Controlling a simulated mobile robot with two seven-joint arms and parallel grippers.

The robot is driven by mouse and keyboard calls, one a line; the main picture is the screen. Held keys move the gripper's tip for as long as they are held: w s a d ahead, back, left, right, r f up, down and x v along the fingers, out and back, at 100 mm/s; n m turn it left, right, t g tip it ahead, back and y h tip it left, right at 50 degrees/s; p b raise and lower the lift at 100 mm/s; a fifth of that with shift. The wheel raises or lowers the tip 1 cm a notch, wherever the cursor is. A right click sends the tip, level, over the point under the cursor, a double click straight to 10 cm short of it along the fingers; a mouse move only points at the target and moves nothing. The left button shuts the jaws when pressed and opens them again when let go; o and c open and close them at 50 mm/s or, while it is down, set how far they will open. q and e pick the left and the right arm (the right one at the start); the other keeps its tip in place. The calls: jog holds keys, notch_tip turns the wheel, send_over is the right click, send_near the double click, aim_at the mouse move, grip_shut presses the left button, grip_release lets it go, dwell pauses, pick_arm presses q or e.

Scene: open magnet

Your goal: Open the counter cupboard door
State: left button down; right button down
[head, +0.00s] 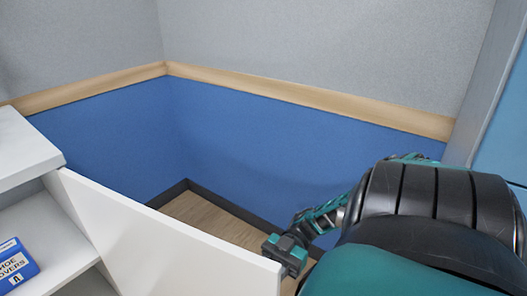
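The white cupboard door (165,240) stands open. It is swung out from the white counter cupboard (25,150) at the left, and its free edge points to the lower right. The cupboard's inside shows, with white shelves (45,237). My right gripper (283,252), teal and black, is at the far end of the door, by the top of its free edge. Part of it seems to be behind the door, and I cannot tell whether it touches or grips it. Its fingers are too small and hidden to read. My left gripper is not in view.
A blue box (14,264) marked shoe covers sits on a shelf inside the cupboard. A blue and grey wall (260,155) with a wooden rail (300,95) closes off the back. Some bare wooden floor (205,212) lies between door and wall.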

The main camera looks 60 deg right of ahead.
jog(key=shift+w+d, duration=0.25)
jog(key=shift+d, duration=0.1)
dwell(0.3)
jog(key=c, duration=1)
grip_release()
jog(key=shift+s, duration=0.1)
jog(key=d+b, duration=0.1)
jog(key=d, duration=0.3)
jog(key=s+d+b, duration=0.1)
jog(key=d, duration=0.3)
jog(key=d+b, duration=0.2)
jog(key=d, duration=0.3)
jog(key=shift+s, duration=0.15)
